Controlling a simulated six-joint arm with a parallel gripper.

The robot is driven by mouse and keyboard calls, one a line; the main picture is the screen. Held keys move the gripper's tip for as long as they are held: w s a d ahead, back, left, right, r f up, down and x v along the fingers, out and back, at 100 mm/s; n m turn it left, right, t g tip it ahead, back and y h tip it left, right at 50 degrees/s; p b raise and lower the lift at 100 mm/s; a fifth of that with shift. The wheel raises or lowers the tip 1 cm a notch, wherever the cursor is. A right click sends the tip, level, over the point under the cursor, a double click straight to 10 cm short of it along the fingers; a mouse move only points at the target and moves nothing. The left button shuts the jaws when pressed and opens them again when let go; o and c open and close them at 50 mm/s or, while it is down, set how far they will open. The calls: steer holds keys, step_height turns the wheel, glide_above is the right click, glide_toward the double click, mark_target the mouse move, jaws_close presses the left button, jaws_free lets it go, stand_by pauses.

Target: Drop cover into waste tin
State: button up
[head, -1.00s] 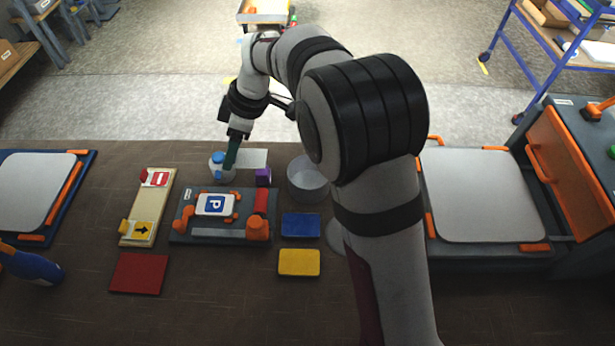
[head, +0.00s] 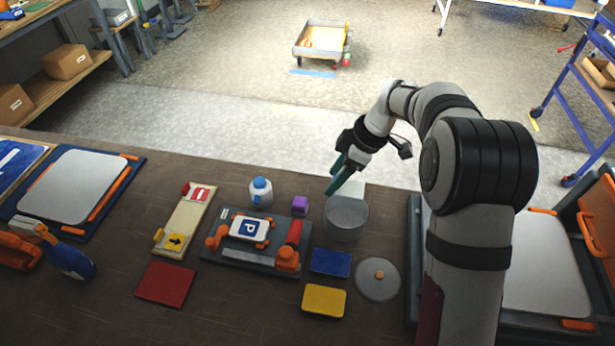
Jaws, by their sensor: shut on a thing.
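The waste tin (head: 346,220) is a round grey open container at the back of the table, right of a small purple block. My gripper (head: 333,188) has teal fingers and is over the tin's back left rim. It is shut on the cover, a thin pale sheet (head: 351,189) that shows to the right of the fingers, behind and above the tin's rim. The exact grip point is too small to make out. I cannot tell whether the sheet touches the rim. The bottom of the tin is not clearly visible.
A sign fixture (head: 250,229) with a blue P sign stands left of the tin. A white and blue bottle (head: 260,192) and the purple block (head: 300,205) stand behind it. A grey round lid (head: 378,279), a blue pad (head: 330,263) and a yellow pad (head: 324,301) lie in front.

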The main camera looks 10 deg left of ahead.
steer(key=shift+d+f, duration=0.25)
steer(key=shift+f, duration=3.4)
steer(key=o, duration=1.4)
steer(key=shift+o, duration=0.2)
steer(key=shift+r, duration=0.15)
step_height(320, 180, up, 10)
steer(key=shift+f, duration=0.1)
